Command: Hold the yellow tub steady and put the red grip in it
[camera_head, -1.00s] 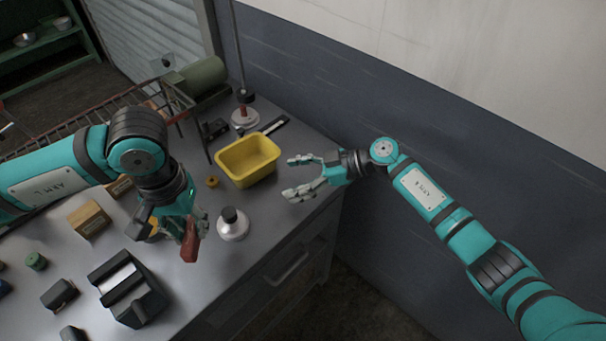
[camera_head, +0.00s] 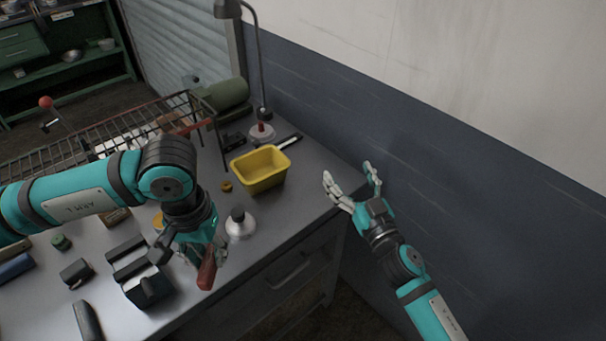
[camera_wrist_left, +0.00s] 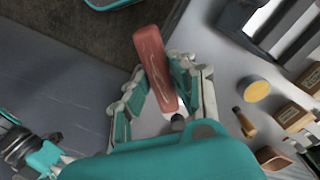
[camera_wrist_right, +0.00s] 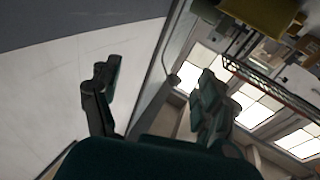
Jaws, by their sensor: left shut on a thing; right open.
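The yellow tub (camera_head: 262,183) stands upright and looks empty on the bench, near its back edge by the wall. Part of the tub also shows at the top of the right wrist view (camera_wrist_right: 262,14). My left gripper (camera_head: 203,262) is shut on the red grip (camera_head: 207,268), held near the bench's front edge, left of and nearer than the tub. The red grip (camera_wrist_left: 155,62) sits between the fingers in the left wrist view. My right gripper (camera_head: 352,178) is open and empty, right of the tub and apart from it, with its fingers pointing up.
A silver bottle with a black cap (camera_head: 240,225) stands between my left gripper and the tub. A lamp (camera_head: 262,130) and a wire rack (camera_head: 90,145) are behind. Dark blocks (camera_head: 140,275) lie at the front left.

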